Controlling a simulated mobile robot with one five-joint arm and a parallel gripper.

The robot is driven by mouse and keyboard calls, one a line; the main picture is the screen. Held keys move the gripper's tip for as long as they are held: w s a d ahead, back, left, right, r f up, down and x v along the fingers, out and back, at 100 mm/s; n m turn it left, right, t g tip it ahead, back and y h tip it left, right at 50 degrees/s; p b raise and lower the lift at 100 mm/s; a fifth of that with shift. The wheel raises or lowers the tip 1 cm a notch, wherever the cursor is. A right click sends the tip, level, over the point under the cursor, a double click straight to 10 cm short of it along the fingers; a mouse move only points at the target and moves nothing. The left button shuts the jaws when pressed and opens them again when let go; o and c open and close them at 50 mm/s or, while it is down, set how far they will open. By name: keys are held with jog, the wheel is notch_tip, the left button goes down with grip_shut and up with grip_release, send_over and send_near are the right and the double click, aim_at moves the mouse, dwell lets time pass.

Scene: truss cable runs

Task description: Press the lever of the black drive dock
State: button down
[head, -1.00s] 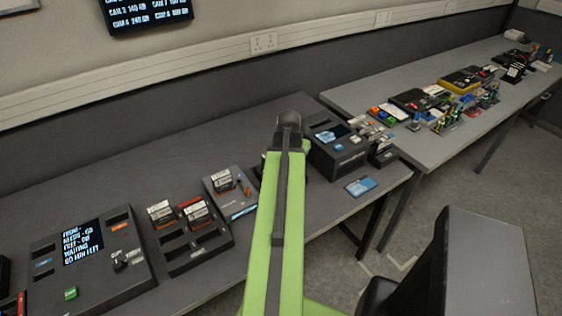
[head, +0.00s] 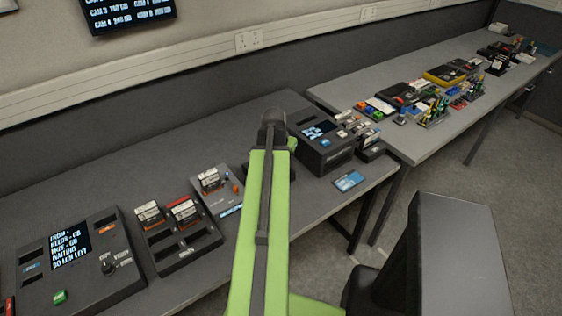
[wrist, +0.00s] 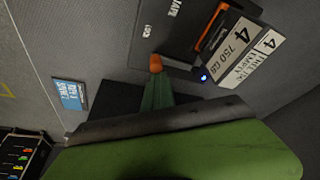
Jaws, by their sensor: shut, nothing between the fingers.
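The black drive dock (wrist: 185,30) fills the top middle of the wrist view, with a drive labelled "4 750 GB" (wrist: 232,48) standing in it and a small blue light beside the drive. The orange end of its lever (wrist: 156,64) points at my gripper (wrist: 157,92). My gripper's green fingers are shut and empty, right at the lever's end in the picture. I cannot tell whether they touch it. In the head view my green arm covers the gripper and this dock.
A grey dock (head: 226,198) with a drive and an orange lever stands left of my arm. A black drive tray (head: 190,255) and a screen console (head: 110,275) are further left. A dark box with a screen (head: 325,155) and a blue card (head: 348,181) are right.

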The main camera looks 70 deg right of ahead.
jog(key=d, duration=0.4)
jog(key=shift+s+d, duration=0.1)
jog(key=p+v, duration=0.9)
jog(key=v, duration=0.1)
jog(key=shift+s, duration=0.1)
